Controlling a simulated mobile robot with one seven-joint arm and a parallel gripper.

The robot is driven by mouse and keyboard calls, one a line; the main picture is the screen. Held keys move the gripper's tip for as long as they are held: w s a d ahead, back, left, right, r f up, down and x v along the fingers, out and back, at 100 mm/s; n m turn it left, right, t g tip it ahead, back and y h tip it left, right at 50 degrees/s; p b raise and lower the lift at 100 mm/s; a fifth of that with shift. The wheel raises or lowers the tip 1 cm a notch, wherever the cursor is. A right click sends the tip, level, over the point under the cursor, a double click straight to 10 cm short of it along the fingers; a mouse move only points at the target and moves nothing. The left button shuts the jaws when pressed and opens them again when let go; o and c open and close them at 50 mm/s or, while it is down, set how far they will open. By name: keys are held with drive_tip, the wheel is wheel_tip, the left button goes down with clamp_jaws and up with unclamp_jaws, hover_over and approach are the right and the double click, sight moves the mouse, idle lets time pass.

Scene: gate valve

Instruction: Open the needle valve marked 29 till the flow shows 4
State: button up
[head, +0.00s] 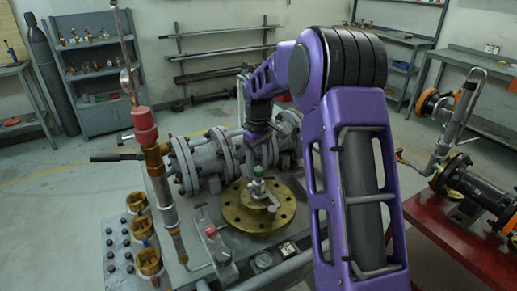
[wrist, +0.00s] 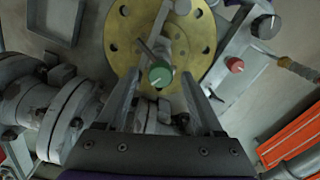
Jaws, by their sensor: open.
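A small valve with a green knob (wrist: 160,76) stands over the round brass flange (wrist: 120,38). In the head view the green knob (head: 259,170) shows above the brass flange (head: 240,213). My gripper (wrist: 160,88) is open, with one finger on each side of the green knob in the wrist view; I cannot tell whether either finger touches it. A second valve has a red knob (wrist: 235,65), also in the head view (head: 211,231). A dark knob (wrist: 266,26) lies beyond it. No mark 29 is legible.
A grey flanged pipe (head: 205,158) runs behind the brass flange. A tall pipe with a red fitting (head: 143,124) and several brass cups (head: 141,229) stand at left. A red table (head: 465,245) with pipework is at right. Shelves (head: 95,70) line the wall.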

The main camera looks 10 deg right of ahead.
sight(258, 168)
wheel_tip(258, 168, up, 17)
idle(0.4)
